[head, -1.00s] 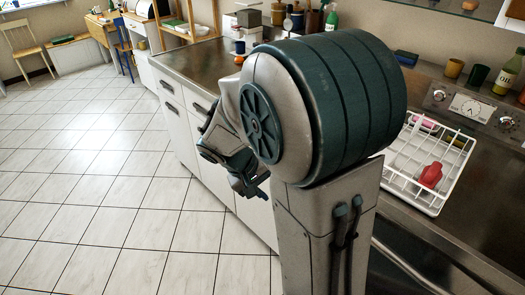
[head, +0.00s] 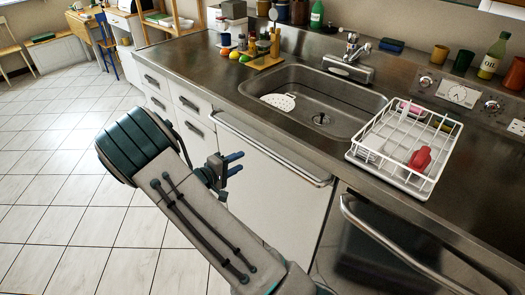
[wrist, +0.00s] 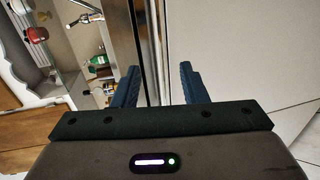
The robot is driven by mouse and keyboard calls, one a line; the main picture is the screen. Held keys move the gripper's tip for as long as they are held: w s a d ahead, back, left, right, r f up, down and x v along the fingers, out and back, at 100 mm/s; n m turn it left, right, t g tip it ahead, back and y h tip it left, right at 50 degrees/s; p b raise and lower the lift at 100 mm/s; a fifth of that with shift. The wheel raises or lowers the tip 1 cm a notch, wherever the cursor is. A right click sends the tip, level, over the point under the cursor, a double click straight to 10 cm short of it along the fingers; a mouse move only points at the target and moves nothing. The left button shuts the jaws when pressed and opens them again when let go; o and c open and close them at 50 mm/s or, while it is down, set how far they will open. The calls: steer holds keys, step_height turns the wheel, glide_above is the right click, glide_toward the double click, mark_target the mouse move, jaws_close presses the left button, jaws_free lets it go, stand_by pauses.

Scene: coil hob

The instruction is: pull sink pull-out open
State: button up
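The sink pull-out (head: 262,185) is the white front panel below the sink. Its long metal bar handle (head: 270,150) runs along its top edge, and the panel looks shut, about flush with its neighbours. My gripper (head: 238,163) is in front of the panel's left part, a little below the handle in the head picture. Its two blue fingers are apart and empty, pointing at the panel. In the wrist view the fingers (wrist: 160,86) are spread, and vertical metal bars (wrist: 152,45) appear between and beyond them. I cannot tell whether either finger touches the handle.
The sink basin (head: 290,80) holds a white perforated piece (head: 278,101). A white dish rack (head: 358,150) with a red item (head: 419,158) stands on the counter to the right. Another bar handle (head: 400,245) lies right of the pull-out. The tiled floor at left is clear.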

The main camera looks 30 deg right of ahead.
mark_target(260, 151)
steer(key=p+x, duration=0.1)
steer(key=x, duration=1.1)
steer(key=shift+w+d+p, duration=0.1)
steer(key=shift+d+p, duration=0.25)
steer(key=shift+p, duration=0.05)
steer(key=shift+a, duration=0.1)
jaws_close()
